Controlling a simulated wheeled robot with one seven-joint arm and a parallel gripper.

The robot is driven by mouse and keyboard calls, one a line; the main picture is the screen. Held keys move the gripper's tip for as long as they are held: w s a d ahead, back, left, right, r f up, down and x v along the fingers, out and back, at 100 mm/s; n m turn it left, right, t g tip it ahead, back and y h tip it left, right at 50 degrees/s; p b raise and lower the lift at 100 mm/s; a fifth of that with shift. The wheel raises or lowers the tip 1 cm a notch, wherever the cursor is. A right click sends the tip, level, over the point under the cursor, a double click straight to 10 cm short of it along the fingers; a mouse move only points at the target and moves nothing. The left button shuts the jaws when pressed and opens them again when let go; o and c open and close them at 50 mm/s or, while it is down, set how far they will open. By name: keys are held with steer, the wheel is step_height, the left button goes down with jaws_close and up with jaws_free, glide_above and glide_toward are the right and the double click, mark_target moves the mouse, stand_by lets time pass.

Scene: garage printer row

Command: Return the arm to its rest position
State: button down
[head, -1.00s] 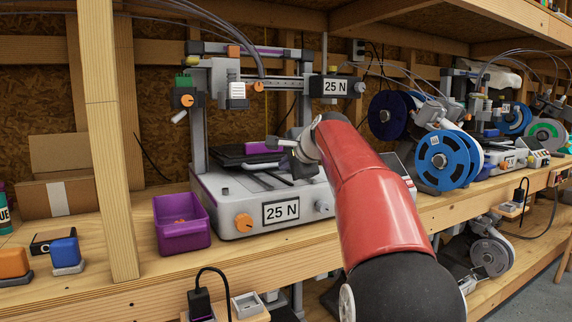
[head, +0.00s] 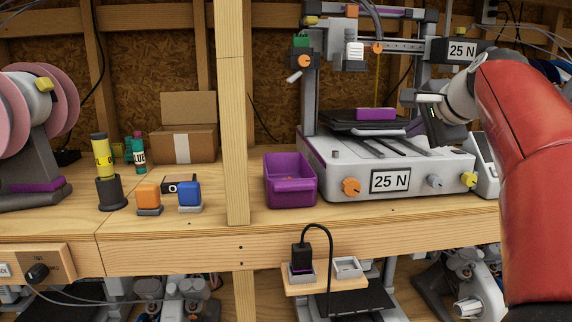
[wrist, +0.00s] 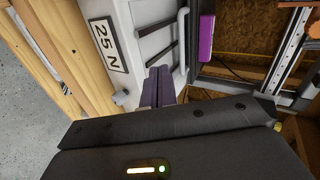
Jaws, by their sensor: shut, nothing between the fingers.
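My red arm (head: 530,150) reaches in from the right of the head view. My gripper (head: 428,120) is beside the right side of the printer (head: 330,165) labelled 25 N, near its bed; the arm and wrist partly hide the fingers. In the wrist view, the two dark purple-grey fingers of my gripper (wrist: 158,87) are together with nothing between them. A purple block (head: 375,114) rests on the printer's black bed, left of my gripper and apart from it. It also shows in the wrist view (wrist: 206,38).
A purple bin (head: 290,185) stands left of the printer, beside a wooden post (head: 234,120). Orange (head: 148,198) and blue (head: 189,194) blocks, a cardboard box (head: 185,145) and a spool stand are further left. A power plug (head: 302,258) sits on a small ledge below the bench.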

steer(key=s+a+f+n+g, duration=0.4)
steer(key=s+a+f+n, duration=0.4)
steer(key=s+a+f, duration=0.6)
steer(key=s+a+f+n+g, duration=0.1)
steer(key=s+f+n, duration=0.3)
steer(key=s+f, duration=0.2)
steer(key=s+a+f+n+g, duration=0.1)
steer(key=s+f+n, duration=0.3)
steer(key=s+f, duration=0.3)
step_height(320, 180, down, 4)
steer(key=shift+f+h, duration=0.25)
steer(key=shift+h, duration=0.05)
